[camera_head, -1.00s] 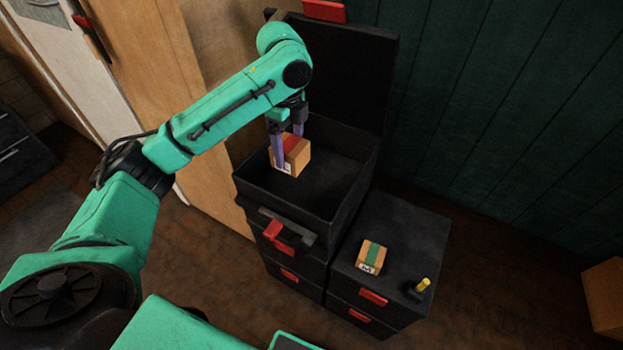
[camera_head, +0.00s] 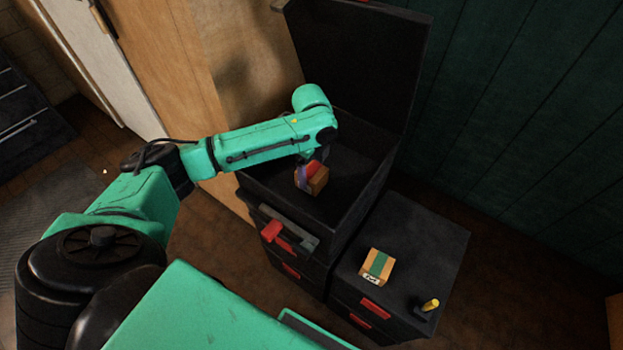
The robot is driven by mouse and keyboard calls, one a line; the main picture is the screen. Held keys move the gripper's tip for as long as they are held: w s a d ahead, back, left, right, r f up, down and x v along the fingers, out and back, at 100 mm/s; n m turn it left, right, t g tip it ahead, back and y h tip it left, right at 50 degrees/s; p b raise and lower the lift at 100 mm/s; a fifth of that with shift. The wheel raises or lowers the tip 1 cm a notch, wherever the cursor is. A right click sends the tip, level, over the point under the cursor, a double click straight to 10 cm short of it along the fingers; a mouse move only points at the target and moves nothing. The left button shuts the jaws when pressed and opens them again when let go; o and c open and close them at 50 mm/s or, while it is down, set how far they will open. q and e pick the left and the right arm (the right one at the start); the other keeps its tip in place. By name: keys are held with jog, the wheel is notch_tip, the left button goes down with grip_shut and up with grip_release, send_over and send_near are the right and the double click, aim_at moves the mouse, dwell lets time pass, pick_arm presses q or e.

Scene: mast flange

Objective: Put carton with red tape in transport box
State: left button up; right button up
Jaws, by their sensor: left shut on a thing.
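The carton with red tape (camera_head: 317,182) is inside the open black transport box (camera_head: 345,208), toward its left part. My left gripper (camera_head: 307,177) reaches down into the box and is shut on this carton; the wrist hides part of the fingers and the carton's top. I cannot tell whether the carton touches the box floor. The box's lid (camera_head: 365,65) stands raised at the back. My right gripper does not show.
A carton with green tape (camera_head: 377,267) sits on a lower black box (camera_head: 440,238) at the right, near a small yellow-handled object (camera_head: 430,305). A wooden panel (camera_head: 230,70) stands close to the box's left. Green wall panels are behind.

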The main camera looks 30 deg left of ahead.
aim_at(312, 170)
pick_arm(q)
notch_tip(312, 170, down, 3)
jog(key=shift+r, duration=0.1)
jog(key=o, duration=1.5)
notch_tip(312, 170, up, 12)
jog(key=shift+r+p, duration=0.1)
jog(key=shift+p, duration=0.65)
